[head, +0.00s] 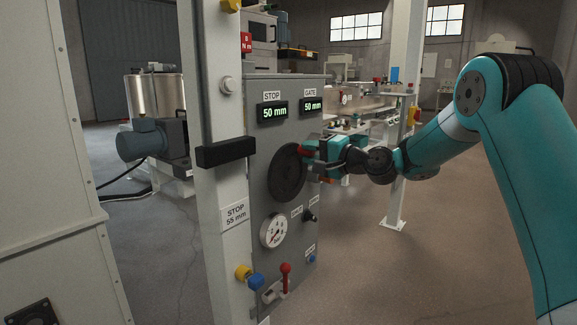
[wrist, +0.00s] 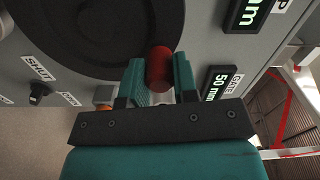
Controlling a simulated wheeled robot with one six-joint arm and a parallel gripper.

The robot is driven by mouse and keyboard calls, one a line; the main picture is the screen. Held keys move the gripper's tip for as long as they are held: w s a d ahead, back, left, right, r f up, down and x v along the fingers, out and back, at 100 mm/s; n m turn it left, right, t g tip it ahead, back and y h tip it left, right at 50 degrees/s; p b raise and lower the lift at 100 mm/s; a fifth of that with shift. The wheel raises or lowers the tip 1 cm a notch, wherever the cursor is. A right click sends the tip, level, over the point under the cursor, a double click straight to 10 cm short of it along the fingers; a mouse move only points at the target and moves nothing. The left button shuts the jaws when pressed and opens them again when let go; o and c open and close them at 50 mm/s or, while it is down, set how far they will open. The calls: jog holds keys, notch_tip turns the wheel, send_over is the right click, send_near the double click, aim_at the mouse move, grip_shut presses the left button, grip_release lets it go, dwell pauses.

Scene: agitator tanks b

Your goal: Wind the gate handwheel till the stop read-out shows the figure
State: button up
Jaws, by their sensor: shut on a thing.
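The dark round handwheel (head: 284,174) is on the face of the grey control panel (head: 262,150) and also fills the upper left of the wrist view (wrist: 85,30). Its red crank knob (wrist: 159,62) stands at the wheel's edge. My gripper (head: 309,153) is shut on this knob, one finger on each side of it in the wrist view (wrist: 159,82). The stop read-out (head: 273,112) shows 50 mm. The gate read-out (head: 312,106) also shows 50 mm. A label (head: 235,215) on the white post reads STOP 55 mm.
The white post (head: 213,130) with a black block (head: 226,152) stands left of the panel. Below the wheel are a pressure gauge (head: 274,231), a black selector switch (head: 310,215) and a red lever (head: 285,275). Floor right of the panel is open up to another white post (head: 402,130).

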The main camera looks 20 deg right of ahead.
dwell(0.3)
jog(key=shift+w+d+f+m+p, duration=0.2)
jog(key=shift+m+p, duration=0.4)
jog(key=shift+p, duration=0.3)
jog(key=shift+w+d+f+m+p, duration=0.15)
jog(key=shift+d+f+m+p, duration=0.15)
jog(key=shift+m+p, duration=0.65)
jog(key=shift+w+f+m, duration=0.1)
jog(key=shift+f+m, duration=0.15)
jog(key=shift+d+p, duration=0.1)
jog(key=shift+p, duration=0.3)
jog(key=shift+w+d+f+m+p, duration=0.15)
jog(key=shift+f+m+p, duration=0.25)
jog(key=shift+m+p, duration=0.4)
jog(key=shift+w+d+f+m+p, duration=0.1)
jog(key=shift+f+m+p, duration=0.3)
jog(key=shift+m+p, duration=0.35)
jog(key=shift+w+d+f+m+p, duration=0.15)
jog(key=shift+f+m+p, duration=0.25)
jog(key=shift+m+p, duration=0.35)
